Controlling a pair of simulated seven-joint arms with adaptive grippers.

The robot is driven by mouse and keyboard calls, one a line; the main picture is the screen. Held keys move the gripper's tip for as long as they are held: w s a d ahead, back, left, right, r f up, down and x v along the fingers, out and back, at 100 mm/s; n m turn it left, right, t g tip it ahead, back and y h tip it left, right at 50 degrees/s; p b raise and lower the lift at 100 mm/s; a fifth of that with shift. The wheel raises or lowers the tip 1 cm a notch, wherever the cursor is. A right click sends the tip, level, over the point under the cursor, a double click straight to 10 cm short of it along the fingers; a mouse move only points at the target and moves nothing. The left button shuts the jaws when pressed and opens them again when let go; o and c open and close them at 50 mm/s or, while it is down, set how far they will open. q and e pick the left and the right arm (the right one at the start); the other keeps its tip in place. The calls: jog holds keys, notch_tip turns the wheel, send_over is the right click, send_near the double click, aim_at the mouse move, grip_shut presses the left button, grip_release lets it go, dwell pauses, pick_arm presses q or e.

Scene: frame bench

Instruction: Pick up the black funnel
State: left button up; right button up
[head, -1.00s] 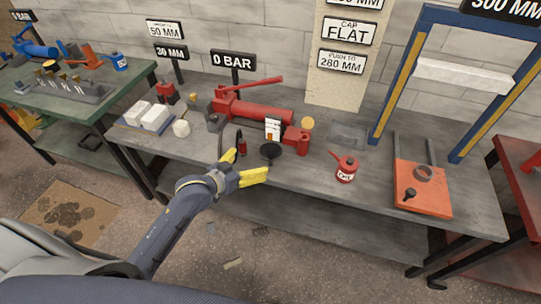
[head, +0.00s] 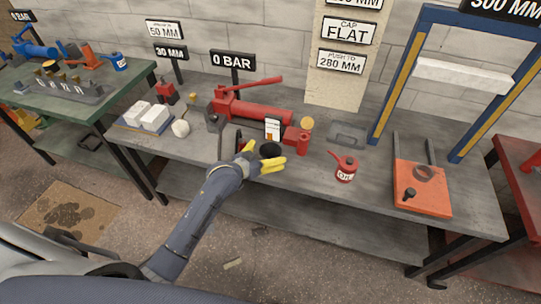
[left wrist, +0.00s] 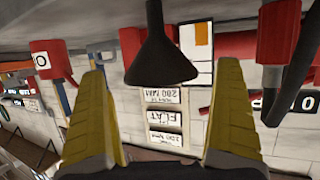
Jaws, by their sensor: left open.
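The black funnel (head: 270,148) stands near the front edge of the grey bench, in front of the red hand pump. In the head view my left gripper (head: 262,155) is right in front of it, with yellow fingers spread, and partly hides it. In the left wrist view the scene is upside down. There the funnel (left wrist: 162,58) shows between and beyond the open fingers (left wrist: 160,70), nearer the left finger, and the fingers hold nothing. I cannot tell whether a finger touches the funnel. My right gripper is not in view.
Behind the funnel are a small white card (head: 272,129) and the red pump (head: 262,112). A red oil can (head: 345,168) stands to the right, with an orange plate (head: 422,190) farther right. White blocks (head: 150,116) lie on the left.

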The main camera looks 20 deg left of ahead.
pick_arm(q)
jog(key=shift+w+d+f, duration=0.2)
jog(key=shift+w+f, duration=0.05)
jog(key=shift+w, duration=0.3)
jog(key=c, duration=1.6)
